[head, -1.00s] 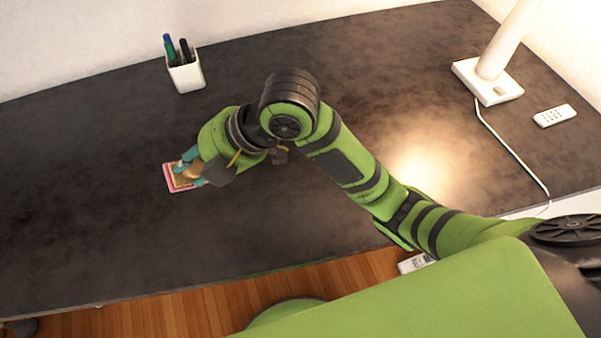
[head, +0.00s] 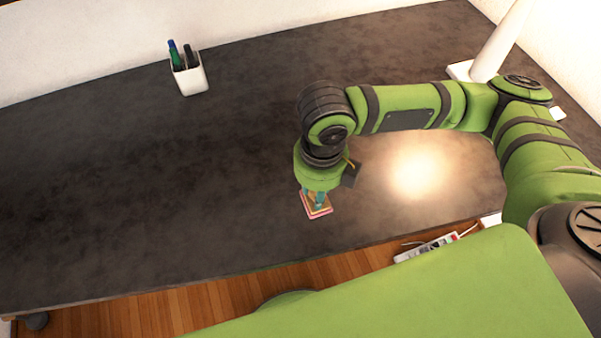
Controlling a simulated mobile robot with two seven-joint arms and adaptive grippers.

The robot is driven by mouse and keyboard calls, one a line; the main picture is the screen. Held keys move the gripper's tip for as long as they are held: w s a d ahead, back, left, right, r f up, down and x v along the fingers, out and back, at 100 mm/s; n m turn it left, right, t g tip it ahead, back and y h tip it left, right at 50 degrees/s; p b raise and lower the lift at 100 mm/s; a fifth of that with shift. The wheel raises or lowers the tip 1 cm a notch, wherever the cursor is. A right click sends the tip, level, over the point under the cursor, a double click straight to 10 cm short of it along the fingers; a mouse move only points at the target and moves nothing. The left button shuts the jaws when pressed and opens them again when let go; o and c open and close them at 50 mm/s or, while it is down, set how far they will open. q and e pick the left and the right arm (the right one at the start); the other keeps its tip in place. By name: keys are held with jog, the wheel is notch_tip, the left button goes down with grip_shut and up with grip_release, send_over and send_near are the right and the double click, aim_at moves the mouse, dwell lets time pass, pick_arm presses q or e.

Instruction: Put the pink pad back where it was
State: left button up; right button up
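The pink pad (head: 319,214) is a small square with a pink rim and a tan top, in the head view near the front edge of the dark desk, right of the middle. My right gripper (head: 315,198) points down over it, with its teal fingertips at the pad. It is shut on the pad, though the wrist hides part of the grip. I cannot tell whether the pad touches the desk or hangs just above it. My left gripper is out of view.
A white pen cup (head: 190,77) with several pens stands at the back left. A white lamp (head: 497,45) stands at the back right, partly behind my arm. A power strip (head: 426,248) lies below the front edge. The desk's left and middle are clear.

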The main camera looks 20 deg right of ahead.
jog(key=w+f, duration=0.2)
jog(key=w, duration=0.1)
jog(key=w+f+p, duration=0.1)
jog(key=w+f, duration=0.1)
jog(key=w, duration=0.2)
jog(key=w+f, duration=0.2)
jog(key=w, duration=0.2)
jog(key=shift+d+f+p, duration=0.15)
jog(key=shift+f+p, duration=0.15)
jog(key=shift+p, duration=0.1)
notch_tip(320, 180, down, 4)
jog(key=shift+f+p, duration=0.1)
jog(key=shift+p, duration=0.45)
jog(key=o, duration=1)
jog(key=shift+r, duration=0.2)
notch_tip(320, 180, up, 12)
jog(key=b, duration=0.2)
jog(key=shift+b, duration=0.3)
jog(key=shift+f, duration=0.2)
